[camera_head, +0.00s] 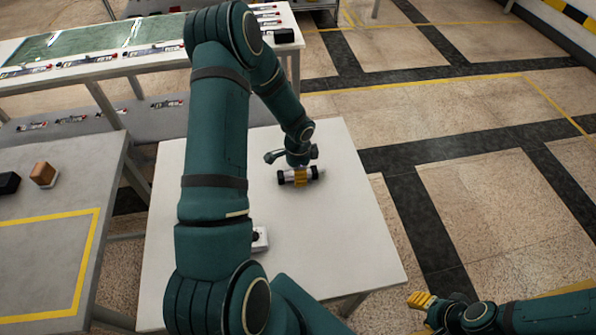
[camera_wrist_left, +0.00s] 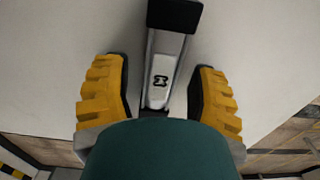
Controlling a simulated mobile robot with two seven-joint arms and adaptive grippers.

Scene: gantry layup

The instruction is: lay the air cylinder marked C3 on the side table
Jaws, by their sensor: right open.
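An air cylinder (camera_head: 284,178), pale with black ends, lies on the white side table (camera_head: 350,220). In the left wrist view the cylinder (camera_wrist_left: 165,60) has a short black mark on its body, turned sideways and not clearly readable. My left gripper (camera_head: 300,176) is down at the cylinder with its yellow fingers on either side. My right gripper (camera_head: 420,299) is open and empty beyond the side table's right front corner.
A small white and black object (camera_head: 260,240) is on the side table, partly behind my left arm. The left table (camera_head: 60,225) holds a brown block (camera_head: 43,173) and a black block (camera_head: 8,183). Several cylinders line the back table (camera_head: 160,62). The side table's right part is clear.

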